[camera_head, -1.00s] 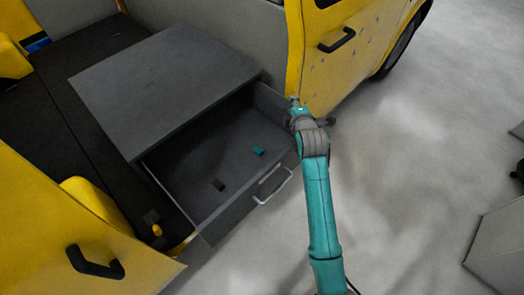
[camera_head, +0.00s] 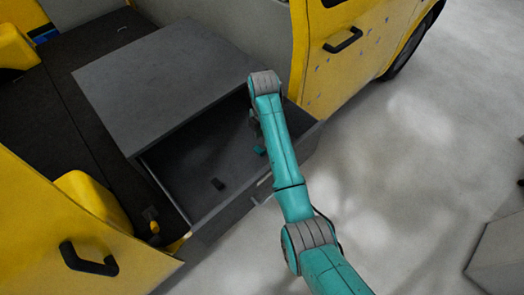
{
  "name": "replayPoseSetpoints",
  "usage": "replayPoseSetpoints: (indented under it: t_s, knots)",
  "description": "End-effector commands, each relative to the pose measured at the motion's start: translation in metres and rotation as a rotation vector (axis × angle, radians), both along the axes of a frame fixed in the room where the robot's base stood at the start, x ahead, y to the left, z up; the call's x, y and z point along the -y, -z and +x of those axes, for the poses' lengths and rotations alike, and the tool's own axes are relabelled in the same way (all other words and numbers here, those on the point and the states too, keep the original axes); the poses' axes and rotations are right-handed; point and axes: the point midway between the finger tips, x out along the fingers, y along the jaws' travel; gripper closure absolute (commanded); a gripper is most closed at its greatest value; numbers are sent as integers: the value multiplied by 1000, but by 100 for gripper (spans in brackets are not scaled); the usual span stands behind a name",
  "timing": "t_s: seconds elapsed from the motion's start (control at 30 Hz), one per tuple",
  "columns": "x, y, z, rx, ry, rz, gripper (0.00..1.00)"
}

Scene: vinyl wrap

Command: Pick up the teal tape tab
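The teal tape tab (camera_head: 260,150) lies in the open grey drawer (camera_head: 195,192), toward its right side, and is partly hidden by my arm. My gripper (camera_head: 256,138) points down into the drawer, at or just above the tab in the picture. It is dark and mostly hidden behind my teal arm, so I cannot see its fingers clearly or whether it touches the tab.
The grey cabinet top (camera_head: 150,80) is behind the drawer. A yellow van door (camera_head: 345,50) stands at the right and another yellow door (camera_head: 70,225) at the lower left. Open floor lies right.

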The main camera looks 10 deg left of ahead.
Motion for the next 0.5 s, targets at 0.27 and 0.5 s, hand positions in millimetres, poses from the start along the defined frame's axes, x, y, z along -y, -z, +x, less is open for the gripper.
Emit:
replayPoseSetpoints:
  t_s: [0.27,0.5]
  knots:
    - [0,32,0,2,2,1,65]
    - [0,54,0,0,3,0,65]
